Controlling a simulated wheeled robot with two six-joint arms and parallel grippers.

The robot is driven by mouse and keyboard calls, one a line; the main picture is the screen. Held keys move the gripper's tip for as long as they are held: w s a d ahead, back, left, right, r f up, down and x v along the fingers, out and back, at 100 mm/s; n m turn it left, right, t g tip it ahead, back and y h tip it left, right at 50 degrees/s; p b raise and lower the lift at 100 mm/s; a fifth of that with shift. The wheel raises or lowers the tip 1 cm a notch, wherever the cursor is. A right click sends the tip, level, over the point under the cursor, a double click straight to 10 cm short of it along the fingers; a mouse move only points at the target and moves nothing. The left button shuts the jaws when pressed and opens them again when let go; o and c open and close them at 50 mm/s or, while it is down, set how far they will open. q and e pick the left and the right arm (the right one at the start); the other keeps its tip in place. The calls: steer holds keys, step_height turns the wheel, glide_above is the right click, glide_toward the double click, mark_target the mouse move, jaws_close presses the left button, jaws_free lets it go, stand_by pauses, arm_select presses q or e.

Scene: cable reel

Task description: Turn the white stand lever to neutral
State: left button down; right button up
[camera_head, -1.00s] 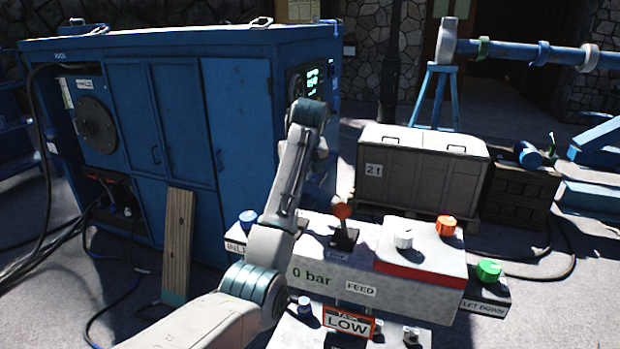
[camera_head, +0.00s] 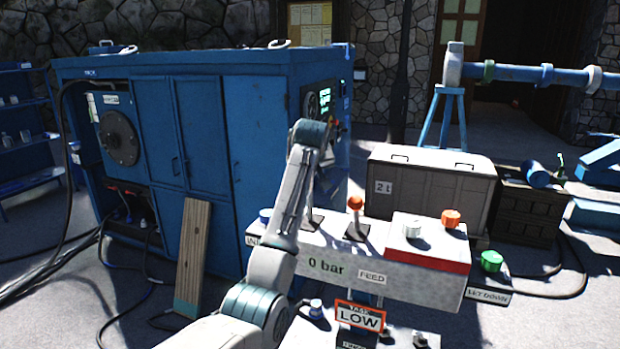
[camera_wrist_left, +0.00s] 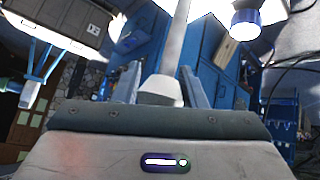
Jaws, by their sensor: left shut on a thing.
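My left arm reaches over the grey control stand (camera_head: 420,285) in the head view, and its gripper is largely hidden behind my own arm links there. In the left wrist view my left gripper (camera_wrist_left: 160,78) is shut on a white lever (camera_wrist_left: 160,90), whose pale shaft runs up between the two fingers. In the head view the white lever is hidden by my arm; a dark slot base shows beside the arm. My right gripper is not in view.
A blue cabinet (camera_head: 200,150) stands behind left. A grey crate (camera_head: 430,190) stands behind the stand.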

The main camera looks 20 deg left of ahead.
arm_select(q)
steer(key=c, duration=1)
jaws_free()
steer(key=shift+c, duration=0.2)
steer(key=shift+o, duration=0.7)
steer(key=shift+w+a, duration=0.1)
steer(key=shift+w, duration=0.05)
steer(key=shift+s+r+b, duration=0.2)
steer(key=shift+s+b, duration=0.05)
steer(key=shift+b, duration=0.1)
steer(key=b+v, duration=0.4)
steer(key=v, duration=0.6)
